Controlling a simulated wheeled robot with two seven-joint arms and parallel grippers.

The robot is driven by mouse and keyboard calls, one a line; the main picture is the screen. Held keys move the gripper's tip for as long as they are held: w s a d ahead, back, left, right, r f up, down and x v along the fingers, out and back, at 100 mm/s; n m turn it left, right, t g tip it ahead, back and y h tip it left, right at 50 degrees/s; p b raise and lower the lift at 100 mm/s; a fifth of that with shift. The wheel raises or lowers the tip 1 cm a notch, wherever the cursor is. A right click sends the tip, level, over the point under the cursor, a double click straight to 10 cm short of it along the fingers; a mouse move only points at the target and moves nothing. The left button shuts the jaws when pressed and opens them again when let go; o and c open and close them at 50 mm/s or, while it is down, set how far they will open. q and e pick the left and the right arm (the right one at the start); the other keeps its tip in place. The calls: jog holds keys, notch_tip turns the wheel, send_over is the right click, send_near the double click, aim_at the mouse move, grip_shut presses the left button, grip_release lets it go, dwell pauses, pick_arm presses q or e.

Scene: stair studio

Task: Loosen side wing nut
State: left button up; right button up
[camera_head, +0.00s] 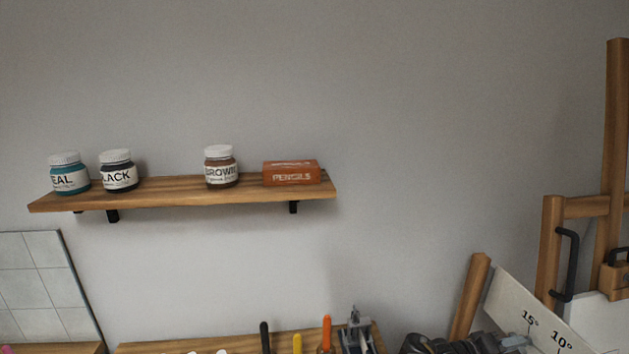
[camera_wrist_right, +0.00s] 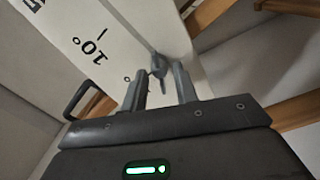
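The side wing nut (camera_wrist_right: 158,66) is a small grey piece on the edge of a pale plate (camera_wrist_right: 70,40) marked with angles. In the right wrist view my right gripper (camera_wrist_right: 161,76) is open, with one finger on each side of the wing nut. The nut sits at the fingertips, and I cannot tell whether either finger touches it. In the head view my right gripper (camera_head: 518,341) is low at the right, in front of the angle plate (camera_head: 545,318). I cannot make out the wing nut there. My left gripper is not in view.
A wooden easel (camera_head: 552,250) with a black handle (camera_head: 567,265) stands at the right. A wall shelf (camera_head: 200,195) holds paint jars and a pencil box (camera_head: 291,173). Below, several coloured handles and a grey clamp-like tool (camera_head: 356,332) stand at a wooden ledge.

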jog(key=a, duration=0.6)
jog(key=shift+s, duration=0.25)
